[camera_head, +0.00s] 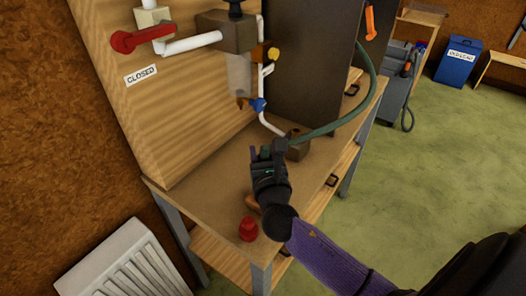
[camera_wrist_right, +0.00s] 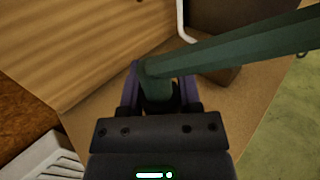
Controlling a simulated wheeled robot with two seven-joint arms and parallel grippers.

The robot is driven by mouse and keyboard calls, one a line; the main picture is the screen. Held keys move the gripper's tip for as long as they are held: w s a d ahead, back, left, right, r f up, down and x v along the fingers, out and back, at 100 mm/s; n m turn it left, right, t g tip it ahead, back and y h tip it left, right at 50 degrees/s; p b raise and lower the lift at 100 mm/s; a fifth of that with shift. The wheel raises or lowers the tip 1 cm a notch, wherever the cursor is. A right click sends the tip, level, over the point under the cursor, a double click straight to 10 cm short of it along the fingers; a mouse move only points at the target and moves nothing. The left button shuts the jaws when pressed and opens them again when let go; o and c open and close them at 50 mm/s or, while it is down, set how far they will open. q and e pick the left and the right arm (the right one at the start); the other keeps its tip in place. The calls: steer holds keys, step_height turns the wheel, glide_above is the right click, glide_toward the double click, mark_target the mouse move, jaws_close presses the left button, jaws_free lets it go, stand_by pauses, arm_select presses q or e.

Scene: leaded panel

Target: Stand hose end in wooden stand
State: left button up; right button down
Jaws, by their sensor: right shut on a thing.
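The green hose (camera_head: 335,125) arcs from beside the dark cabinet down to the workbench. My right gripper (camera_head: 266,155) is shut on its end, above the bench top. In the right wrist view the hose (camera_wrist_right: 235,52) comes in from the right and its end bends down between the purple fingers of my right gripper (camera_wrist_right: 160,88). The wooden stand (camera_head: 298,150) appears to be the brown block on the bench, just right of the gripper and partly behind the hose. It also shows behind the hose in the wrist view (camera_wrist_right: 222,75). My left gripper is out of view.
A red object (camera_head: 248,229) stands near the bench's front edge. A wooden back panel carries a red valve handle (camera_head: 140,39), white pipes and a "CLOSED" label (camera_head: 140,75). The dark cabinet (camera_head: 310,65) stands behind the stand. A white radiator (camera_head: 125,265) is at lower left.

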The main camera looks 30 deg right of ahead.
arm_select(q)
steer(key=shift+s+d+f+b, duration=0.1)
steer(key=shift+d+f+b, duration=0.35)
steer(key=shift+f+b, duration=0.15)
arm_select(e)
steer(key=shift+f, duration=0.8)
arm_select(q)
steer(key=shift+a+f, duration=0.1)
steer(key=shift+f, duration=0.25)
arm_select(e)
steer(key=shift+f, duration=0.4)
steer(key=c, duration=0.6)
jaws_free()
steer(key=shift+c, duration=0.2)
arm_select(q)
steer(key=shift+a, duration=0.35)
arm_select(e)
steer(key=o, duration=0.4)
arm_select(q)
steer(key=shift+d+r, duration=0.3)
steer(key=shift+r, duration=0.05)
arm_select(e)
steer(key=v, duration=1)
